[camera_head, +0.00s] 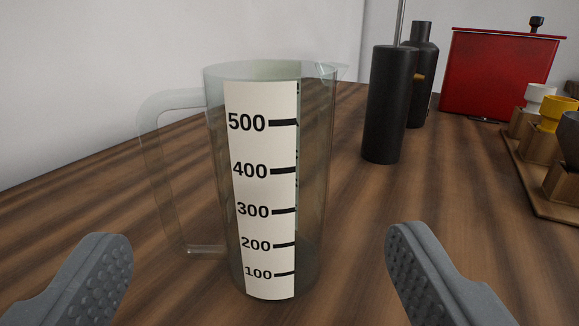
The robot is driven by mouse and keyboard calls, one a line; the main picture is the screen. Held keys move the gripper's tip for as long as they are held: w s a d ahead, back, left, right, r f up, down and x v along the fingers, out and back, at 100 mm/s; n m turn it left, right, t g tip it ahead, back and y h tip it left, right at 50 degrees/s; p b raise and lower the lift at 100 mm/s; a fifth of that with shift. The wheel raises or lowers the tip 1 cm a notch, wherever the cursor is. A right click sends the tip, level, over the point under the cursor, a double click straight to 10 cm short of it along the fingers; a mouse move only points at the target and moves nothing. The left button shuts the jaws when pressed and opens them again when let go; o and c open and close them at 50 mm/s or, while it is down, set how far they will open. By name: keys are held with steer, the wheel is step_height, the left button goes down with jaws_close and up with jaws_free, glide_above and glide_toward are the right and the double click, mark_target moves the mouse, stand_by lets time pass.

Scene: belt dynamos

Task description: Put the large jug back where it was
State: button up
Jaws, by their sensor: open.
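The large jug (315,170) stands upright on the wooden table in front of me. It is clear, with a handle on the left, a spout at the upper right, and a white scale strip marked 100 to 500. It looks empty. My gripper (250,265) is open, with one grey finger at the lower left and one at the lower right. The jug stands between and beyond the fingertips as seen here, and neither finger appears to touch it.
Two black bottle-like cylinders (384,110) stand behind the jug to the right, one with a thin metal rod by it. A red box (500,75) is at the back right. A wooden rack (530,180) with white, yellow and dark pieces is at the right edge. The table (70,190) left is clear.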

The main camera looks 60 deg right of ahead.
mark_target(273, 171)
steer(key=b+x, duration=0.1)
steer(key=x, duration=0.5)
steer(key=shift+d, duration=0.25)
steer(key=shift+b+x, duration=0.7)
steer(key=shift+x, duration=1.45)
steer(key=shift+w+d, duration=0.35)
steer(key=shift+d, duration=0.15)
steer(key=c, duration=1)
steer(key=shift+c, duration=0.2)
steer(key=shift+r, duration=0.2)
